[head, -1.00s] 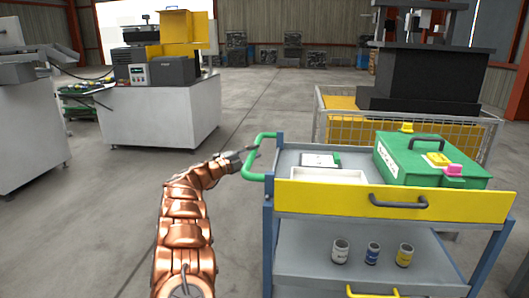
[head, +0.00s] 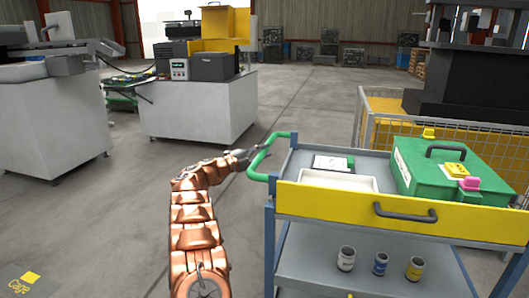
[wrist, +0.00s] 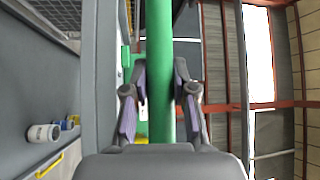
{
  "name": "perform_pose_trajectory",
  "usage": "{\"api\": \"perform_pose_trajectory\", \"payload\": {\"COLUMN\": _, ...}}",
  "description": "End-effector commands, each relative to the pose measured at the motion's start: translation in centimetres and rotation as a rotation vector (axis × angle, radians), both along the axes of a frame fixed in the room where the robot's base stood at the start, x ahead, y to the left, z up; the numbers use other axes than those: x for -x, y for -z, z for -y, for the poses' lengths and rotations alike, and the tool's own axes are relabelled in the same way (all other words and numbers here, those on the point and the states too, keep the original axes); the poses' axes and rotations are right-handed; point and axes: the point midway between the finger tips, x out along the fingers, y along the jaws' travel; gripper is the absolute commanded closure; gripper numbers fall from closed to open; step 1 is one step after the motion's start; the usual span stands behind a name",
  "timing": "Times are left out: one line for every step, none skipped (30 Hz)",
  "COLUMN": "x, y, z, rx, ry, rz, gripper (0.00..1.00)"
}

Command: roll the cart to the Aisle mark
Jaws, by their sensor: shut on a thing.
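The cart (head: 320,231) stands at the right in the head view, a blue-grey frame with two shelves and a yellow drawer front (head: 330,202). Its green push handle (head: 258,163) sticks out at the cart's left side. My gripper (head: 250,155) is at this handle. In the wrist view the green handle bar (wrist: 160,60) runs between the two fingers, and my gripper is shut on it. A yellow floor mark lettered "Cage" (head: 24,282) shows at the lower left. I see no mark lettered "Aisle".
A green case (head: 425,180) and a white tray (head: 335,180) ride on the cart's top; several cans (head: 380,263) stand below. A mesh cage (head: 385,128) is behind it at the right. White machine cabinets (head: 195,110) stand at the left. Open floor (head: 300,100) lies between.

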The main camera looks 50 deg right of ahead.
Motion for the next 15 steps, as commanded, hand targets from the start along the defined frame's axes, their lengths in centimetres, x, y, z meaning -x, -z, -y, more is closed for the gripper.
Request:
{"api": "perform_pose_trajectory", "payload": {"x": -0.07, "y": -0.01, "z": 0.02, "rx": -0.001, "ry": -0.003, "rz": 0.0, "gripper": 1.0}}
{"api": "perform_pose_trajectory", "payload": {"x": -0.11, "y": -0.02, "z": 0.0, "rx": 0.0, "ry": -0.004, "rz": 0.001, "gripper": 1.0}}
{"api": "perform_pose_trajectory", "payload": {"x": -0.16, "y": -0.03, "z": -0.04, "rx": 0.0, "ry": -0.005, "rz": 0.0, "gripper": 1.0}}
{"api": "perform_pose_trajectory", "payload": {"x": -0.2, "y": -0.03, "z": -0.07, "rx": 0.0, "ry": -0.006, "rz": 0.0, "gripper": 1.0}}
{"api": "perform_pose_trajectory", "payload": {"x": -0.24, "y": -0.03, "z": -0.09, "rx": 0.0, "ry": -0.006, "rz": 0.0, "gripper": 1.0}}
{"api": "perform_pose_trajectory", "payload": {"x": -0.28, "y": -0.04, "z": -0.12, "rx": 0.0, "ry": -0.007, "rz": 0.0, "gripper": 1.0}}
{"api": "perform_pose_trajectory", "payload": {"x": -0.31, "y": -0.04, "z": -0.14, "rx": 0.001, "ry": -0.008, "rz": 0.0, "gripper": 1.0}}
{"api": "perform_pose_trajectory", "payload": {"x": -0.35, "y": -0.05, "z": -0.15, "rx": 0.001, "ry": -0.009, "rz": -0.001, "gripper": 0.73}}
{"api": "perform_pose_trajectory", "payload": {"x": -0.37, "y": -0.05, "z": -0.16, "rx": 0.001, "ry": -0.009, "rz": -0.001, "gripper": 0.69}}
{"api": "perform_pose_trajectory", "payload": {"x": -0.36, "y": -0.06, "z": -0.17, "rx": 0.001, "ry": -0.009, "rz": -0.001, "gripper": 0.66}}
{"api": "perform_pose_trajectory", "payload": {"x": -0.34, "y": -0.06, "z": -0.16, "rx": 0.001, "ry": -0.009, "rz": -0.001, "gripper": 0.63}}
{"api": "perform_pose_trajectory", "payload": {"x": -0.33, "y": -0.06, "z": -0.15, "rx": 0.001, "ry": -0.008, "rz": 0.0, "gripper": 0.59}}
{"api": "perform_pose_trajectory", "payload": {"x": -0.31, "y": -0.06, "z": -0.13, "rx": 0.001, "ry": -0.008, "rz": 0.0, "gripper": 0.55}}
{"api": "perform_pose_trajectory", "payload": {"x": -0.29, "y": -0.05, "z": -0.11, "rx": 0.001, "ry": -0.007, "rz": 0.0, "gripper": 0.52}}
{"api": "perform_pose_trajectory", "payload": {"x": -0.27, "y": -0.06, "z": -0.1, "rx": 0.001, "ry": -0.007, "rz": 0.0, "gripper": 0.48}}
